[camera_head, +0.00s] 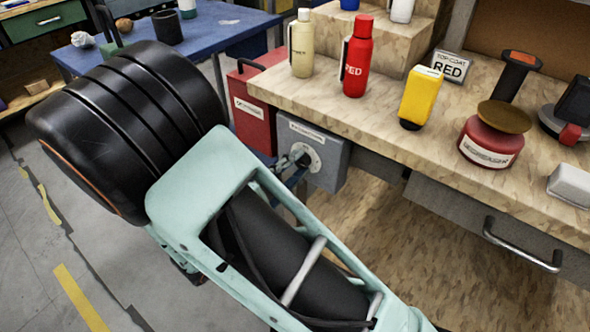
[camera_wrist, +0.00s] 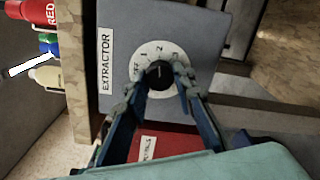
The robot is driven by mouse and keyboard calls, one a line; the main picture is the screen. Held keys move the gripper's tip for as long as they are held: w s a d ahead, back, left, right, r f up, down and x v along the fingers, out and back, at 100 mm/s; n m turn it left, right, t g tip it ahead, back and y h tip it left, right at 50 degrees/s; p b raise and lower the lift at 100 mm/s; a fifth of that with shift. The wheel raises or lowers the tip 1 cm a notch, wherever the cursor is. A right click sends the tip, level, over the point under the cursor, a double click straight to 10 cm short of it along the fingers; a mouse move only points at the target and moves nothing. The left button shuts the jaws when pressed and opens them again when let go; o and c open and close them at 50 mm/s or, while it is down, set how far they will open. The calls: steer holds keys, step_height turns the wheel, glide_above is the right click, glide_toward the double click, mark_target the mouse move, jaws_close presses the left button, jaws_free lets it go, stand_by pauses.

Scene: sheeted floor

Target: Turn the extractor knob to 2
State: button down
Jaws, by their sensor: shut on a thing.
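The grey extractor box (camera_head: 328,170) hangs under the front edge of the workbench. It also fills the middle of the wrist view (camera_wrist: 205,50), with an EXTRACTOR label. Its white dial (camera_wrist: 146,50) carries the marks OFF, 1, 2 and 3. The dark round extractor knob (camera_wrist: 159,73) sits at the dial's centre. My gripper (camera_wrist: 157,84) has one finger on each side of the knob and is shut on it. In the head view my gripper (camera_head: 292,165) is small and partly hidden by my arm. The knob's exact setting is too small to tell.
A red box (camera_head: 252,115) hangs beside the extractor box. A drawer handle (camera_head: 520,248) sticks out at right.

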stand_by(0.3)
steer(key=c, duration=1.6)
jaws_free()
steer(key=v, duration=1.2)
steer(key=shift+a, duration=0.1)
